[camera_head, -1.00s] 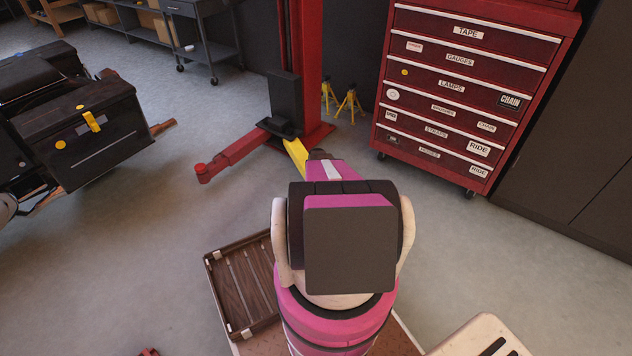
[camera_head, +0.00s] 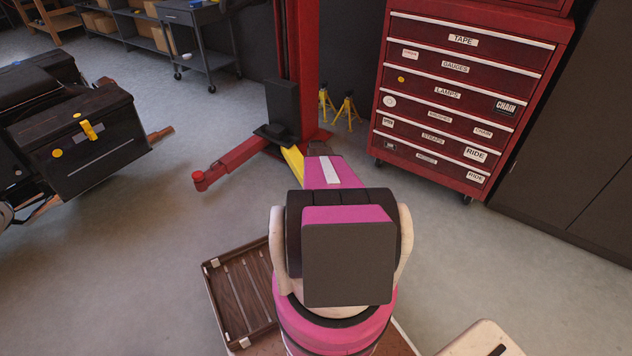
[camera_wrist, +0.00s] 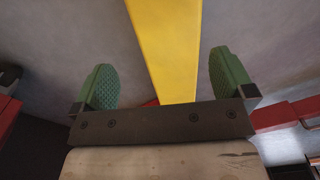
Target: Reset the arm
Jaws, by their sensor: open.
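My arm, pink and black, rises in the middle of the head view and points away from the camera toward the red lift post. In the wrist view my gripper (camera_wrist: 162,85) has its two green ridged fingers spread wide apart, with nothing between them touching either finger. A yellow lift arm (camera_wrist: 165,45) shows beyond the gap between the fingers. The fingers are hidden behind my arm in the head view.
The red lift post (camera_head: 307,60) has a low red arm (camera_head: 230,160) reaching left. A red tool cabinet (camera_head: 450,110) stands at right, with yellow stands (camera_head: 347,112) beside it. A motorcycle with a black case (camera_head: 75,145) is at left. A brown slatted tray (camera_head: 240,290) lies beside my arm. Open floor lies between.

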